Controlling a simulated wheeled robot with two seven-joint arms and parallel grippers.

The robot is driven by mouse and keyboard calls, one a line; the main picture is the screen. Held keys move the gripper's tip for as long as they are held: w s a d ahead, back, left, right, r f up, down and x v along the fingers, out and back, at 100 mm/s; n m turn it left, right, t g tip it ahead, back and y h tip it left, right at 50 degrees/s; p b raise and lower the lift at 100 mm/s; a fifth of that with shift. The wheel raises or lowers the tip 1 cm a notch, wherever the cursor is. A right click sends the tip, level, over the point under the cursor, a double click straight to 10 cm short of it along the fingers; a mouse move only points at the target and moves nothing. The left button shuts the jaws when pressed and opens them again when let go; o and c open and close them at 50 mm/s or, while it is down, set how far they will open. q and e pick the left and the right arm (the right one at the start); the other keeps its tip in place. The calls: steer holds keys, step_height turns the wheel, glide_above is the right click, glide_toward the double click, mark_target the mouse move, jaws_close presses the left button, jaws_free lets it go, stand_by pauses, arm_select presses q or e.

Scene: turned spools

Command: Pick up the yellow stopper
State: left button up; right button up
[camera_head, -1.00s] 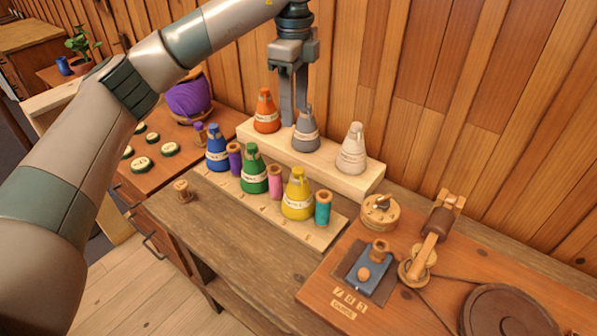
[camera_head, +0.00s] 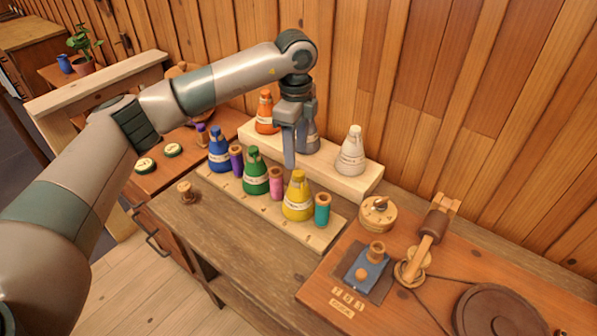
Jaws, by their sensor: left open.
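The yellow stopper (camera_head: 297,204) is a cone with a pale label band and a narrow top. It stands upright in the front wooden rack (camera_head: 262,218), between a pink spool (camera_head: 276,184) and a teal spool (camera_head: 322,210). My left gripper (camera_head: 299,152) points down, open and empty, above and behind the yellow stopper, in front of the grey cone (camera_head: 311,140), which it partly hides. I cannot tell its exact gap from the cones. My right gripper is not in view.
Green (camera_head: 255,178) and blue (camera_head: 218,152) cones and a purple spool share the front rack. Orange (camera_head: 265,115) and white (camera_head: 351,154) cones stand on the raised wooden step behind. A small wooden spool (camera_head: 185,192) stands at left. The bench's front is mostly clear.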

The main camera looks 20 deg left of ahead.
mark_target(298, 172)
arm_select(q)
steer(key=shift+f, duration=0.9)
steer(key=shift+d+f+p, duration=0.1)
steer(key=shift+f+p, duration=0.4)
steer(key=shift+p, duration=0.25)
steer(key=f, duration=0.1)
steer(key=f+p, duration=0.1)
steer(key=f, duration=0.1)
steer(key=shift+w+d+p, duration=0.1)
steer(key=shift+w+p, duration=0.1)
steer(key=shift+p, duration=0.1)
steer(key=shift+f, duration=0.6)
steer(key=c, duration=1.1)
